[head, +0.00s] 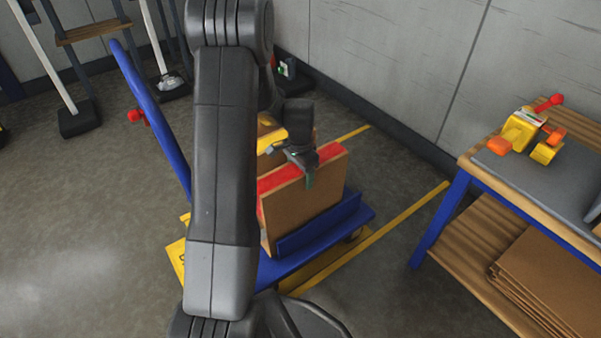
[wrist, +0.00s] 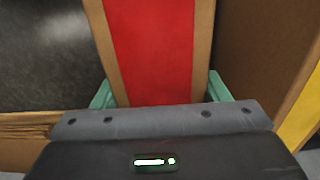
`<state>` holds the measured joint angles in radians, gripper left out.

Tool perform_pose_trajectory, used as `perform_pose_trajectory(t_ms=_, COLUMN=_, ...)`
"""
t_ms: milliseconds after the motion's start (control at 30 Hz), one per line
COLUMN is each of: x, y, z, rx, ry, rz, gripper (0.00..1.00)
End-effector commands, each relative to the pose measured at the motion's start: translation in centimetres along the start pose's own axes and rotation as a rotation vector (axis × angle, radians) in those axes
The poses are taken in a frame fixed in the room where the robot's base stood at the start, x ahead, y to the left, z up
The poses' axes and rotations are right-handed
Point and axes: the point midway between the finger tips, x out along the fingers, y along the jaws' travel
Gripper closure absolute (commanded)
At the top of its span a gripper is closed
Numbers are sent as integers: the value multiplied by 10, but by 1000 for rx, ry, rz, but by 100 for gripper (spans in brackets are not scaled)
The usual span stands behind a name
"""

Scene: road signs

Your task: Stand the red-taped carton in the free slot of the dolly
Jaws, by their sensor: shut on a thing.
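The red-taped carton (head: 305,212) is brown with a wide red band across its top. It is upright over the dolly (head: 325,228), just behind the dolly's blue front lip. I cannot tell whether its base touches the deck. My gripper (head: 309,180) is shut on its top edge. In the wrist view, the green fingers of my gripper (wrist: 160,92) sit on both sides of the red-taped carton (wrist: 150,45). A yellow-taped carton (head: 269,128) stands behind it, partly hidden by my arm. The slot floor is hidden.
A workbench (head: 480,165) with a yellow and orange tape dispenser (head: 520,130) stands at the right, flat cardboard (head: 545,280) on its lower shelf. The dolly's blue handle (head: 150,105) rises at the left. A brown carton side (wrist: 245,60) is close at the right in the wrist view.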

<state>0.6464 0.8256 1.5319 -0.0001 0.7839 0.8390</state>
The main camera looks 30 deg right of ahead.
Motion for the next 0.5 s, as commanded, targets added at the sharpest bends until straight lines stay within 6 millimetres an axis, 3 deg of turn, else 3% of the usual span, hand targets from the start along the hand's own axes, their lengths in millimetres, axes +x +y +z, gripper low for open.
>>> perform_pose_trajectory(t_ms=500, x=6, y=0, z=0, rx=0, ry=1, rz=-1, gripper=100)
